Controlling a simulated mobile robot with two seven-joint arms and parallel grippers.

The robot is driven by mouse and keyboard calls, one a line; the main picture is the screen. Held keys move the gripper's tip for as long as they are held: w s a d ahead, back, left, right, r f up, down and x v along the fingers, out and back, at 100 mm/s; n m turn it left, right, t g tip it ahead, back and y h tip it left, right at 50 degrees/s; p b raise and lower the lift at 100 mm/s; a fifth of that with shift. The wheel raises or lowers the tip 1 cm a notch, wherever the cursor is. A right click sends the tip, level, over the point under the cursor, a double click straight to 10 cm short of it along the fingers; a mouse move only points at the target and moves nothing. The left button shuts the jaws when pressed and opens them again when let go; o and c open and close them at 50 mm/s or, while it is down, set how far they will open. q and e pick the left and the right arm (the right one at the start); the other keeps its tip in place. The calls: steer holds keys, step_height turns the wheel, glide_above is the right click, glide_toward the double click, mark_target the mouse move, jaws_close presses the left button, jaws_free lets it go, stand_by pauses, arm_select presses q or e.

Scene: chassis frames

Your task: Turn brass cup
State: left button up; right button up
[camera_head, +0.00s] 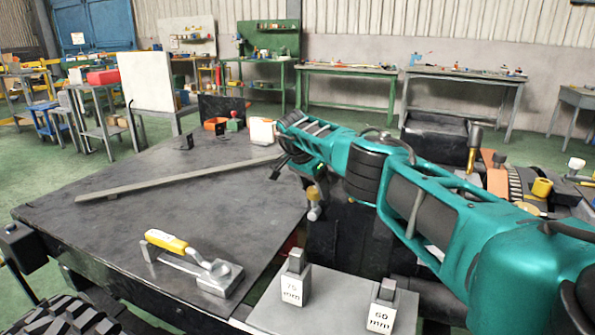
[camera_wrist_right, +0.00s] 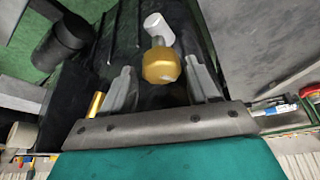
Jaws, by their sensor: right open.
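A brass-coloured cup-like piece (camera_wrist_right: 161,66) with faceted sides shows in the right wrist view, with a pale cylinder (camera_wrist_right: 157,28) just beyond it. In the head view what looks like the same brass piece (camera_head: 313,193) sits below the end of my right arm, partly hidden. My right gripper (camera_wrist_right: 159,68) is open, with one finger on each side of the brass piece in the wrist picture. I cannot tell whether the fingers touch it or how far beyond the tips it lies. My left gripper is not in view.
A dark plate table (camera_head: 95,225) carries a long metal bar (camera_head: 160,183) and a yellow-handled tool (camera_head: 168,241). Grey blocks marked 75 mm (camera_head: 292,290) and 60 mm (camera_head: 381,316) stand at the front. A yellow cup-shaped piece (camera_head: 542,187) stands among machinery at right.

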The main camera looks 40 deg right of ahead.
steer(key=shift+r+n+t+p, duration=0.2)
steer(key=shift+n+p, duration=0.35)
steer(key=shift+p, duration=0.4)
steer(key=shift+r+n+t+p, duration=0.1)
steer(key=shift+n+t+p, duration=0.1)
steer(key=shift+n+p, duration=0.55)
steer(key=shift+f+n+t+p, duration=0.1)
steer(key=shift+n+t+p, duration=0.2)
steer(key=shift+p, duration=0.15)
steer(key=n, duration=0.2)
steer(key=shift+s+d+f+n+t+y, duration=0.1)
steer(key=shift+f+n+t+y, duration=0.2)
steer(key=shift+t+y, duration=0.1)
steer(key=p+v, duration=0.2)
steer(key=v, duration=1.1)
steer(key=w+a+r+t+y, duration=0.1)
steer(key=w+a+r+y, duration=0.2)
steer(key=a, duration=0.6)
steer(key=w+a+r+t+y+b, duration=0.1)
steer(key=w+a+r+t+y, duration=0.1)
steer(key=a+r+y, duration=0.4)
steer(key=shift+w+a+r+m+y+b, duration=0.35)
steer(key=shift+w+a+r, duration=0.5)
steer(key=shift+a, duration=1)
steer(key=shift+s+r, duration=0.15)
